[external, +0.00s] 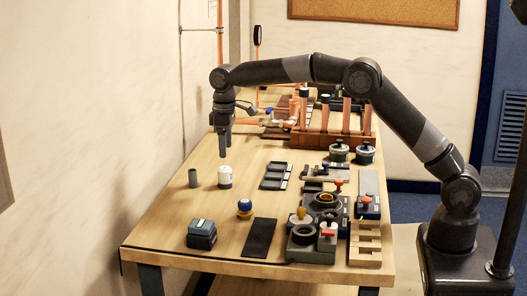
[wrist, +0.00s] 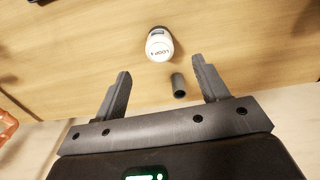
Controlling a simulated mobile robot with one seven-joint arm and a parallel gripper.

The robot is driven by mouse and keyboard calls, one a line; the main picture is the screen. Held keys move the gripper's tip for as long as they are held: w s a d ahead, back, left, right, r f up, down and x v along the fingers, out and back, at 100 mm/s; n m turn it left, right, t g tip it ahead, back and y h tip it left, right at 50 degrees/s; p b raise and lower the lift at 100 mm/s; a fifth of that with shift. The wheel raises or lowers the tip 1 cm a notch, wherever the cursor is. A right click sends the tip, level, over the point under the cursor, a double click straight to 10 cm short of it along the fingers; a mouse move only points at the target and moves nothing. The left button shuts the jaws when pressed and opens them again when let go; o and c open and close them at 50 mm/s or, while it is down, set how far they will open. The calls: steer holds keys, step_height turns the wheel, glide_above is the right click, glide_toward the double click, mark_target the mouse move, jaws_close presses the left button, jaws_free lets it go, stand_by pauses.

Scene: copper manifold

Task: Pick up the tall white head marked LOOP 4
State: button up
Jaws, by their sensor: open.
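The tall white head (external: 225,177) stands upright on the wooden table, left of the middle, with a dark band low on it. In the wrist view the white head (wrist: 159,45) shows from above, with LOOP lettering on its top and the last character hard to read. My gripper (external: 225,154) points down above the table, and in the external view its fingertips show just above the white head. The white head lies beyond the fingertips there.
A grey cylinder (external: 193,178) stands close to the left of the white head; it also shows in the wrist view (wrist: 178,86). A blue knob (external: 245,207), a dark box (external: 202,235) and a black mat (external: 259,238) lie nearer. Dark trays (external: 276,176) lie to the right.

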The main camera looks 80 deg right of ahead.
mark_target(224, 168)
steer(key=f, duration=1.1)
steer(key=shift+w+f, duration=0.15)
steer(key=shift+w, duration=0.15)
steer(key=c, duration=1.1)
steer(key=shift+r, duration=0.2)
